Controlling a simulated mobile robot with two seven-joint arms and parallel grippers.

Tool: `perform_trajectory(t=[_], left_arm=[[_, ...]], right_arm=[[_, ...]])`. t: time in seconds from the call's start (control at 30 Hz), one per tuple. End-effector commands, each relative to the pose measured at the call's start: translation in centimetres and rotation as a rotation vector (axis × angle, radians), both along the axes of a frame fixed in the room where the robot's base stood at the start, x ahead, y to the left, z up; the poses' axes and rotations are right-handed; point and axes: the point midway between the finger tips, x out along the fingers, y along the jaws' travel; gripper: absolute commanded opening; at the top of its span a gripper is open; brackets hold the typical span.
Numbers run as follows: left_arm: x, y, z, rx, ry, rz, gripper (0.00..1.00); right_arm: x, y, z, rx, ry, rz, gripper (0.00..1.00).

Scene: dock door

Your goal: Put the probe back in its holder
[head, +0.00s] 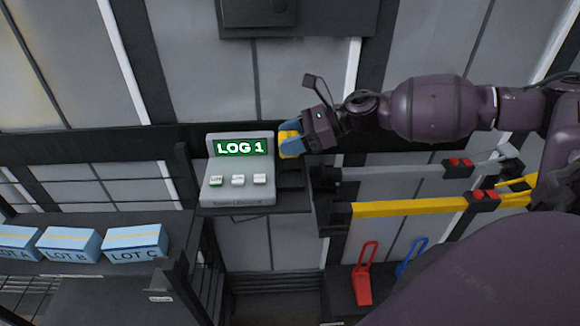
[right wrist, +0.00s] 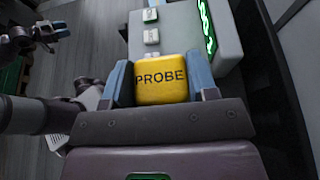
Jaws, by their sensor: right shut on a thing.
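The yellow probe (head: 289,144), lettered PROBE in the right wrist view (right wrist: 161,79), is between the blue fingers of my right gripper (head: 291,145). The gripper is shut on it, just right of the grey logger (head: 238,187), whose green screen reads LOG 1. A dark shelf part (head: 291,180) lies below the probe, beside the logger; I cannot tell whether it is the holder or whether the probe touches it. In the right wrist view, a dark jointed part at upper left (right wrist: 32,38) looks like my left gripper; its jaws are unclear.
Blue boxes marked LOT (head: 135,242) stand on a dark shelf at lower left. A yellow bar (head: 408,208) and a grey bar run right of the logger. A red tag-like handle (head: 366,272) and a blue one (head: 411,258) are below.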

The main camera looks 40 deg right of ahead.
Motion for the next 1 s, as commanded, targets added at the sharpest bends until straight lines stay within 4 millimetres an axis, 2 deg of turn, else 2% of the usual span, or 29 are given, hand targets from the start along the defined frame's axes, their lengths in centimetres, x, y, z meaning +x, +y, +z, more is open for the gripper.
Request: perform_trajectory(t=[0.03,0.13,0.37,0.63,0.77,1.0], left_arm=[[0.0,0.0,0.1,0.000,0.000,0.000,0.43],[0.0,0.0,0.1,0.000,-0.001,0.000,0.43],[0.0,0.0,0.1,0.000,0.000,0.000,0.43],[0.0,0.0,0.1,0.000,0.000,0.000,0.43],[0.0,0.0,0.1,0.000,0.001,0.000,0.43],[0.0,0.0,0.1,0.000,0.001,0.000,0.43]], right_arm=[[0.0,0.0,-1.1,0.003,0.003,-0.002,0.22],[0.0,0.0,-2.7,0.002,0.002,-0.001,0.22],[0.0,0.0,-4.4,0.000,0.000,0.000,0.22],[0.0,0.1,-7.8,0.002,0.001,0.000,0.22],[0.0,0.0,-8.5,0.000,0.000,0.001,0.22],[0.0,0.0,-8.5,0.000,-0.001,0.000,0.22]])
